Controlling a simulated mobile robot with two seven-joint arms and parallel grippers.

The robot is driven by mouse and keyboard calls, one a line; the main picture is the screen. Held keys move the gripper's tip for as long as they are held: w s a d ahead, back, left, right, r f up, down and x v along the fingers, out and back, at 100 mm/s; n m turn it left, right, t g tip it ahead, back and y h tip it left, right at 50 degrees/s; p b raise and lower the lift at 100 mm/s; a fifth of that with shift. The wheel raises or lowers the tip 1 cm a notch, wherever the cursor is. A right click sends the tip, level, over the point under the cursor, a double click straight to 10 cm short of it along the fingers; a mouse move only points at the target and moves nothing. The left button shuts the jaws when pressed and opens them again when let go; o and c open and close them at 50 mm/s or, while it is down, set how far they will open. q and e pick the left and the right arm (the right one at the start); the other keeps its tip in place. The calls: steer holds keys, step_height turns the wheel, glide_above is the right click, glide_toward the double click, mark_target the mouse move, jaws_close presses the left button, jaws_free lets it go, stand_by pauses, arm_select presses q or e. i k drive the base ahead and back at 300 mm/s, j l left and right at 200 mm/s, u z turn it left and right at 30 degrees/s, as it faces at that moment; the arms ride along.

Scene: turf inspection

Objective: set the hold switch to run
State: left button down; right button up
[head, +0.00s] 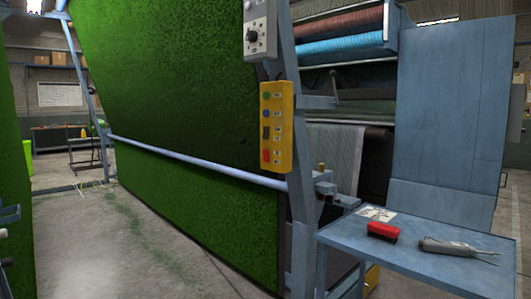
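A yellow control box (277,126) hangs on the blue-grey frame post, right of the green turf sheet (175,70). Its left column has a green button (266,96), a blue button (266,114), a dark rectangular switch (266,133) and a red control (266,155), each beside a small label. A grey box (258,30) with a dark knob (252,37) is higher on the same post, cut by the top edge. The labels are too small to read, so I cannot tell which control is the hold switch or its setting. Neither gripper is in view.
A blue side table (430,262) at the lower right holds a red-topped brush (382,232), a grey hand tool (450,246) and papers (375,214). A blue-grey rail (200,160) crosses the turf. Open concrete floor (100,250) lies at the left front.

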mark_target(266, 152)
steer(key=i+z, duration=0.2)
steer(key=i, duration=1.5)
